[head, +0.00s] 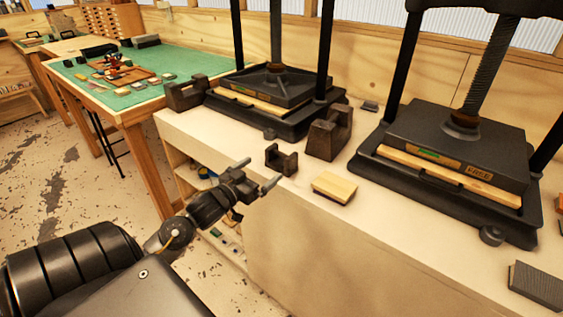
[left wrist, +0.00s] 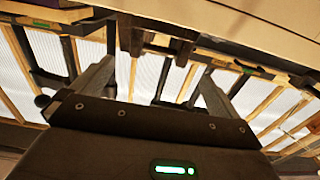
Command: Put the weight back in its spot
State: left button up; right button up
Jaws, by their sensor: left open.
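Several dark, rusty, notched metal weights stand on the pale bench. The small weight (head: 281,160) is near the bench's front edge, a larger weight (head: 329,132) is behind it to the right, and another weight (head: 187,93) is at the far left. I cannot tell which one the task means. My left gripper (head: 256,175) is open and empty, just in front of the small weight at the bench edge. In the left wrist view its two fingers (left wrist: 155,80) are spread, with dark shapes beyond that I cannot name surely. My right gripper is not in view.
A black press (head: 275,90) and a second press (head: 450,150), labelled FREE, stand on the bench. A light wooden block (head: 334,187) lies right of the small weight. A dark grey block (head: 538,287) is at lower right. A green-topped table (head: 120,95) stands at left.

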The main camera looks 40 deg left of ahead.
aim_at(280, 154)
pick_arm(q)
jog(key=w, duration=0.5)
jog(key=shift+w+p, duration=0.3)
jog(key=shift+p, duration=0.05)
jog(key=w+p, duration=0.1)
jog(key=w, duration=0.3)
jog(key=shift+w+f, duration=0.1)
jog(key=shift+w, duration=0.4)
jog(key=shift+a, duration=0.1)
jog(key=shift+c, duration=0.6)
jog(key=c, duration=1.4)
jog(key=shift+r, duration=0.2)
jog(key=shift+c, duration=1.4)
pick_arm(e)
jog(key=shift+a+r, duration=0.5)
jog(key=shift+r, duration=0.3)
pick_arm(q)
jog(key=shift+r, duration=0.1)
